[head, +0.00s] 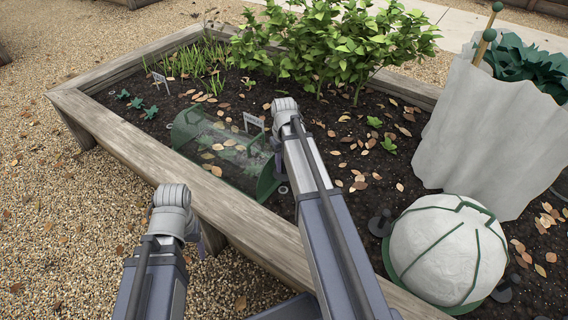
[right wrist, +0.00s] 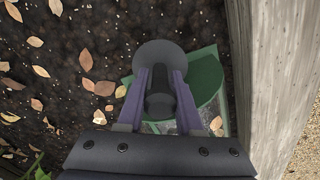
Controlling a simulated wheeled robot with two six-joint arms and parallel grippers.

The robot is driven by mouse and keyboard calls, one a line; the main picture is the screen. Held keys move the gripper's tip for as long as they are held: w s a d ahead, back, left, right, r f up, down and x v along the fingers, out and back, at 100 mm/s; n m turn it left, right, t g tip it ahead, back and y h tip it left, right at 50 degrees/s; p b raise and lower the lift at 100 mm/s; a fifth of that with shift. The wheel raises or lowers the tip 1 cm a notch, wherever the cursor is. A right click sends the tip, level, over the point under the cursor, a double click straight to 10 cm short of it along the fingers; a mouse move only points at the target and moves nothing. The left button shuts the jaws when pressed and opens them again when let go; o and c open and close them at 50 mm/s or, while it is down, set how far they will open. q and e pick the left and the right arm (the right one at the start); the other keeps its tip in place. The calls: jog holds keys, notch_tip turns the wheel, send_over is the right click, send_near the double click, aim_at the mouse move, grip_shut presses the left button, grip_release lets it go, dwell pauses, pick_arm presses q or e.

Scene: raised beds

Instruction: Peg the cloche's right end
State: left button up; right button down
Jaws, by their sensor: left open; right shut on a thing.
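The cloche (head: 225,150) is a clear low tunnel with green ends, lying along the bed's front board. Its green right end (head: 268,180) shows beside my right arm and also in the right wrist view (right wrist: 207,80). My right gripper (right wrist: 159,78) is shut on a dark peg (right wrist: 158,54) with a round disc. The peg overlaps the green end in that view; I cannot tell whether it touches soil.
The wooden bed frame (head: 150,150) runs along the front. A white dome (head: 445,250) with green ribs stands at right, with dark pegs (head: 380,222) beside it. A pale fabric-wrapped plant (head: 490,130), a leafy bush (head: 330,45) and plant labels (head: 254,121) stand around.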

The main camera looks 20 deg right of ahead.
aim_at(283, 174)
pick_arm(q)
notch_tip(283, 174, down, 7)
jog(key=b, duration=0.6)
jog(key=shift+b, duration=0.3)
pick_arm(e)
jog(key=shift+f, duration=3.55)
pick_arm(q)
jog(key=shift+f+b, duration=1.2)
pick_arm(e)
jog(key=shift+f, duration=1.1)
pick_arm(q)
jog(key=shift+f, duration=0.1)
pick_arm(e)
jog(key=shift+c, duration=2.4)
grip_release()
pick_arm(q)
jog(key=shift+r, duration=0.2)
pick_arm(e)
jog(key=shift+a+r+p, duration=0.1)
jog(key=shift+r+p, duration=0.4)
jog(key=shift+p, duration=0.15)
pick_arm(q)
notch_tip(283, 174, up, 9)
jog(key=d+p, duration=0.1)
jog(key=p, duration=0.6)
jog(key=shift+p, duration=0.4)
pick_arm(e)
notch_tip(283, 174, up, 8)
jog(key=shift+f, duration=0.1)
